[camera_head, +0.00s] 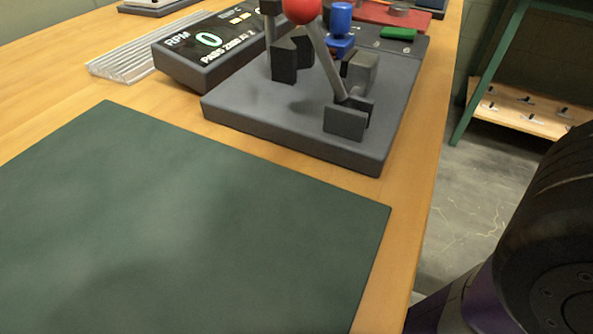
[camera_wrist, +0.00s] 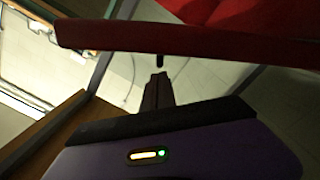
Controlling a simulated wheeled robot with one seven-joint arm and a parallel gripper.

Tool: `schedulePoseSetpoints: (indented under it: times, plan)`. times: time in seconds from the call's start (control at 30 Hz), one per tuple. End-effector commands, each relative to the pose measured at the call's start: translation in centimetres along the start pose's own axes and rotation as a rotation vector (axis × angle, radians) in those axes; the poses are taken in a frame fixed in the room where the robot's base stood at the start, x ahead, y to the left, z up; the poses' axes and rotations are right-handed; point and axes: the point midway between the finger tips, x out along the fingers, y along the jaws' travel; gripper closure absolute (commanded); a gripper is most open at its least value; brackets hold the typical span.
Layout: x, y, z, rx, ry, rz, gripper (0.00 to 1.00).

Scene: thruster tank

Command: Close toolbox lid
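In the wrist view a large red panel (camera_wrist: 190,42) with a long straight edge crosses the top of the picture. It looks like part of the toolbox, perhaps its lid, but too little shows to be sure. My gripper (camera_wrist: 158,78) reaches up from the bottom of that view, its dark fingers together in a narrow column below the red edge. Nothing shows held between them. A small dark piece (camera_wrist: 160,61) shows just beyond the fingertips, under the red edge; I cannot tell whether they touch. In the head view neither the toolbox nor my gripper can be made out.
The wooden table (camera_head: 405,210) carries a dark green mat (camera_head: 190,220), a grey fixture base (camera_head: 300,115) with a red ball (camera_head: 302,10), and an RPM display (camera_head: 205,50). A green-framed shelf (camera_head: 520,112) stands at the right. Bare floor (camera_head: 470,200) lies between.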

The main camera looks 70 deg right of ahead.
Motion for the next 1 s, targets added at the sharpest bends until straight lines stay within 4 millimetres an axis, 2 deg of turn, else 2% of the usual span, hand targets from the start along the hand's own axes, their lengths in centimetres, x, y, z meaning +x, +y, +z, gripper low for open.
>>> schedulePoseSetpoints:
  times: [0.03,0.3,0.5,0.7,1.0]
  plan:
    - [-0.3,0.0,0.8,-0.004,0.0,-0.001,1.0]
    - [-0.5,0.1,3.9,-0.005,-0.001,0.0,1.0]
    - [-0.4,-0.1,5.5,-0.004,0.0,0.0,1.0]
    - [-0.4,-0.2,6.4,0.082,0.0,-0.005,1.0]
    - [-0.3,-0.3,6.9,0.122,-0.002,-0.007,1.0]
